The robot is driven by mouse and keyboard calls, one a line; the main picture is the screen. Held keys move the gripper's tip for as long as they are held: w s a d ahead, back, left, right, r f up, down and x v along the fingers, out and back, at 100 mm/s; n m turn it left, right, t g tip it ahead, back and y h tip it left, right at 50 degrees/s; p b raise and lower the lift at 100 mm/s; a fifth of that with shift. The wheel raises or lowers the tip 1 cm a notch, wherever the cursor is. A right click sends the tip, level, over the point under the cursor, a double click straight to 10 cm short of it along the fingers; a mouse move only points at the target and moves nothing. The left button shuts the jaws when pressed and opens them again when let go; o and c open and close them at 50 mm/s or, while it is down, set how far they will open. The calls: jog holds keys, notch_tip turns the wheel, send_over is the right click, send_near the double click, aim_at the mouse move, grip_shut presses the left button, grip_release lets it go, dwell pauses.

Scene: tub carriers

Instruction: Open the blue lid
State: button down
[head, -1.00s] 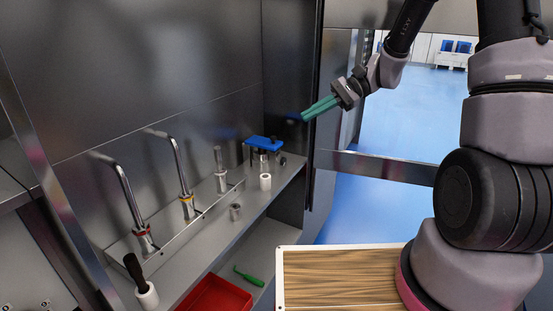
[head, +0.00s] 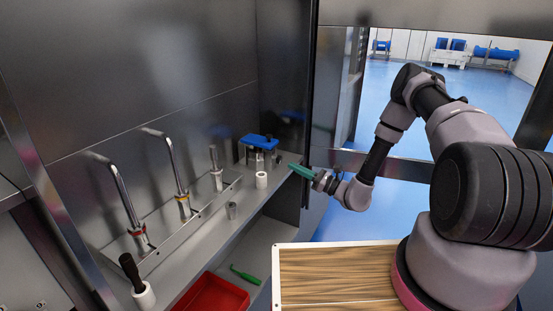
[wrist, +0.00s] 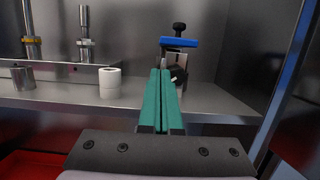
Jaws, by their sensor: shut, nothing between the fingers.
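The blue lid (head: 259,141) sits flat on top of a metal device (head: 257,157) at the right end of the steel shelf. In the wrist view the blue lid (wrist: 178,43) is ahead, with a black knob (wrist: 179,29) above it. My gripper (head: 293,167) has green fingers pressed together and holds nothing. It is to the right of the device, apart from it and pointing toward it. In the wrist view the fingers (wrist: 158,72) cover part of the device's lower body.
A white roll (head: 261,180) and a small metal cup (head: 231,211) stand on the shelf (head: 192,262). Tall metal posts (head: 178,180) rise behind them. A red bin (head: 212,293) and a green tool (head: 245,275) are below. A steel upright is close to my gripper.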

jog(key=x, duration=1)
jog(key=shift+d+r, duration=0.1)
jog(key=shift+r, duration=0.55)
jog(key=shift+s+r+g, duration=0.1)
jog(key=shift+r+g, duration=0.2)
jog(key=shift+r, duration=0.15)
notch_tip(320, 180, up, 11)
jog(key=g+h, duration=0.4)
jog(key=h, duration=0.5)
send_over(271, 150)
jog(key=w+a, duration=0.2)
jog(key=a, duration=0.2)
jog(key=shift+r, duration=0.2)
jog(key=shift+w+a+r, duration=0.3)
jog(key=shift+a+r, duration=0.1)
jog(key=shift+a, duration=0.1)
jog(key=shift+w+a+r, duration=0.3)
jog(key=shift+a+r, duration=0.1)
jog(key=shift+a, duration=0.1)
